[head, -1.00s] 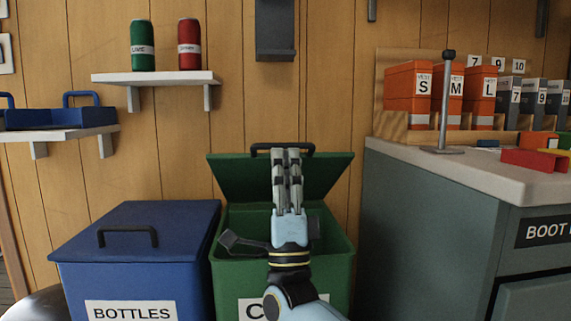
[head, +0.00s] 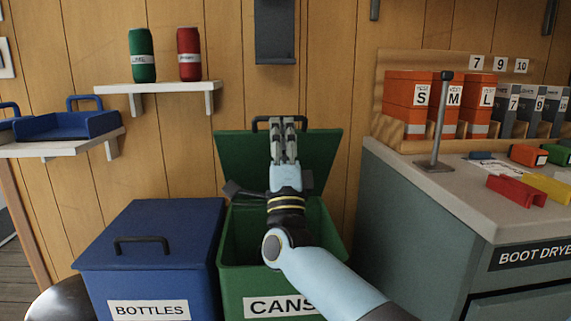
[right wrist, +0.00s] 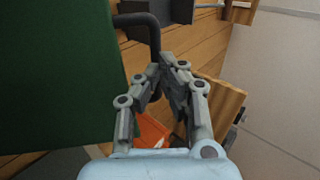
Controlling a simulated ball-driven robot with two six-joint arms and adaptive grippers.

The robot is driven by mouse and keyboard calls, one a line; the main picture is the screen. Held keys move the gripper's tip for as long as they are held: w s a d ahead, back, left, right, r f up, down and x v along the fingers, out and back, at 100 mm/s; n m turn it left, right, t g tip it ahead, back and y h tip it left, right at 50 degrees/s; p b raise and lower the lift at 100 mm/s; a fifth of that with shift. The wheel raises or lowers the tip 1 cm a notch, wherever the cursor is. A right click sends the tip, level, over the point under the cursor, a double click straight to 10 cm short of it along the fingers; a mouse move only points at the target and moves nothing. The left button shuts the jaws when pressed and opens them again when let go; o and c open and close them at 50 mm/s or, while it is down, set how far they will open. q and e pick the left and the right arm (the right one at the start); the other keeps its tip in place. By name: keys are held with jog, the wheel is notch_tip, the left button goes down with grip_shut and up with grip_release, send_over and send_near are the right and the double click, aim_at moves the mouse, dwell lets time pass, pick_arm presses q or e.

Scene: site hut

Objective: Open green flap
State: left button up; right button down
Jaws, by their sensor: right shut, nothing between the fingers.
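The green flap (head: 238,160) of the green bin (head: 235,281) labelled CANS stands raised and tilted back towards the wall, with the bin's mouth open below it. Its black handle (head: 262,124) is at the flap's top edge. My right gripper (head: 283,124) is shut and empty in front of the flap's upper edge, overlapping the handle. In the right wrist view, the green flap (right wrist: 55,80) fills the left side and the dark handle (right wrist: 140,20) is just beyond my fingertips (right wrist: 168,62). I cannot tell whether they touch. My left gripper is not in view.
A blue bin (head: 155,240) labelled BOTTLES stands closed on the left. A grey cabinet (head: 410,230) with a pale worktop stands on the right. A white shelf (head: 160,87) holds a green can (head: 141,55) and a red can (head: 189,54). A dark wall fixture (head: 275,40) hangs above the flap.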

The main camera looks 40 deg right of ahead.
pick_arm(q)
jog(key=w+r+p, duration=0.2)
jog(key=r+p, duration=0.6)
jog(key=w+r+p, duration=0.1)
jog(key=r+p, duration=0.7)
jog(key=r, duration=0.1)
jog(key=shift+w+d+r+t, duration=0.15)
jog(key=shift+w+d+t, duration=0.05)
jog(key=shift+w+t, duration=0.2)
pick_arm(e)
jog(key=w+d+r+g+y, duration=0.1)
jog(key=w+d+r+g, duration=0.2)
jog(key=w, duration=0.4)
jog(key=w+d+r+g+y, duration=0.2)
jog(key=w+d+r, duration=0.3)
jog(key=w, duration=0.3)
jog(key=shift+d+r+g+y, duration=0.3)
jog(key=shift+d+g, duration=0.1)
jog(key=shift+d, duration=0.3)
